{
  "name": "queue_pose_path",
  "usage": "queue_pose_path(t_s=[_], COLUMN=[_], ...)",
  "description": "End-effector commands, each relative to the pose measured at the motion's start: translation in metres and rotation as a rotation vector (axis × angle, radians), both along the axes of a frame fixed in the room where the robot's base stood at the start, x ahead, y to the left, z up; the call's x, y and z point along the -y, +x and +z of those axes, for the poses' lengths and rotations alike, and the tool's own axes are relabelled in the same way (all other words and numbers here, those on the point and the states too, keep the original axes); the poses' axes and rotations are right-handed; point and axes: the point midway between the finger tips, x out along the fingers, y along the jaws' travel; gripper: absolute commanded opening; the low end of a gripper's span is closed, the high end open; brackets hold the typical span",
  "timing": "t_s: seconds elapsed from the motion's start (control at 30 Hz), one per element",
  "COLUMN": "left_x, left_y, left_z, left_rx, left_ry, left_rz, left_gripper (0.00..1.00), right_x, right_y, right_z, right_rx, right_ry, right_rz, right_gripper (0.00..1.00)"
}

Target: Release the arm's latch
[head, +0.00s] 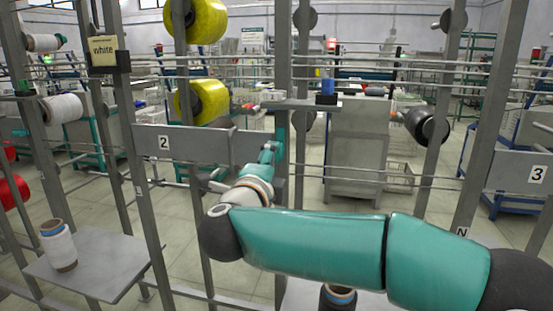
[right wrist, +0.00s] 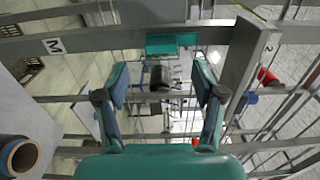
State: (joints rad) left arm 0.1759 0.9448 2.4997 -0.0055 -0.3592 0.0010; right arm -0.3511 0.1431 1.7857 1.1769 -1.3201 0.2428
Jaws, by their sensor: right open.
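My right gripper (head: 269,151) is small in the head view, at the end of my teal arm, in front of a grey upright beside the plate marked 2 (head: 180,145). In the right wrist view its two fingers (right wrist: 160,84) stand wide apart with nothing gripped. A teal block (right wrist: 172,42) shows above the fingertips, against a grey frame bar. A dark cylinder (right wrist: 160,78) shows in the gap between the fingers, seemingly farther off. I cannot tell which part is the arm's latch. My left gripper is out of view.
Grey uprights and thin horizontal rails surround the right arm. Yellow bobbins (head: 208,98) hang on the rack above. A white thread cone (head: 58,246) stands on a low grey shelf (head: 95,270) at left. A blue item (head: 327,86) sits on a small ledge behind.

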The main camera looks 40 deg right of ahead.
Motion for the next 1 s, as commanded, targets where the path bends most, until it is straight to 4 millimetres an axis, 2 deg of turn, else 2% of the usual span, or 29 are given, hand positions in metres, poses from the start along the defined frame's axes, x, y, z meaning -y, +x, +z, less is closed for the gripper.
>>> queue_pose_path(t_s=[0.1,0.33,0.53,1.0], left_x=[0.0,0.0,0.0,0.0], left_y=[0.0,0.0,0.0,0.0], left_z=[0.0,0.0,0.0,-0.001], left_rx=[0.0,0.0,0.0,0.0], left_ry=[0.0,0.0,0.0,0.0], left_rz=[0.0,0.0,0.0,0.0], left_gripper=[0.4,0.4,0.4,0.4], right_x=[-0.02,-0.041,-0.045,-0.046], right_y=[-0.015,-0.035,-0.04,-0.035], right_z=[0.001,0.0,0.0,-0.004], right_rx=[0.002,0.003,0.002,-0.008], right_ry=[0.0,0.001,0.001,-0.012], right_rz=[0.005,0.001,-0.003,0.006], right_gripper=[0.69,0.69,0.69,0.69])
